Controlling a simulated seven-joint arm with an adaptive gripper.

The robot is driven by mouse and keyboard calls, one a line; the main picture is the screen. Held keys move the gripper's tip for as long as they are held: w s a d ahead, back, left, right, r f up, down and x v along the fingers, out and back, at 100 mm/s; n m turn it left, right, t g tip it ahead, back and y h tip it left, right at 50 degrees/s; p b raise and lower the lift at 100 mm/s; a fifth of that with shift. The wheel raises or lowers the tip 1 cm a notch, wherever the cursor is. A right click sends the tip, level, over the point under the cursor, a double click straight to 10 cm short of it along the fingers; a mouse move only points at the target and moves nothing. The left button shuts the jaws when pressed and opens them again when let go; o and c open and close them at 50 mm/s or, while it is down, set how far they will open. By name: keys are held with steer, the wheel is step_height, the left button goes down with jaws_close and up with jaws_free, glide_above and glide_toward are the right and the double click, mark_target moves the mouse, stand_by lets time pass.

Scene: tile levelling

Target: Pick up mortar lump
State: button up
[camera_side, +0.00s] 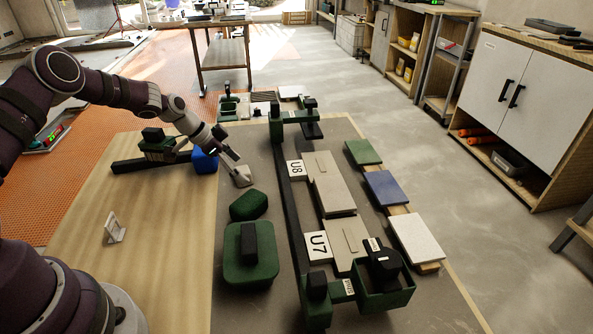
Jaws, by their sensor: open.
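A small pale grey lump (243,179), which looks like the mortar lump, sits on the grey work surface at the tip of my gripper. My gripper (236,170) reaches down to it from the upper left with its fingers open. The fingers partly cover the lump's upper left side. I cannot tell whether they touch it or stand around it.
A dark green block (249,206) lies just below the lump, and a green box with a black handle (250,257) beyond it. A blue block (205,161) is left of my gripper. A long black rail (291,210) and beige tiles (331,191) are to the right.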

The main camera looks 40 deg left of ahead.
steer(key=shift+w+d+f, duration=0.2)
steer(key=shift+w+f, duration=0.1)
steer(key=shift+f, duration=0.2)
steer(key=shift+c, duration=0.3)
steer(key=c, duration=1.3)
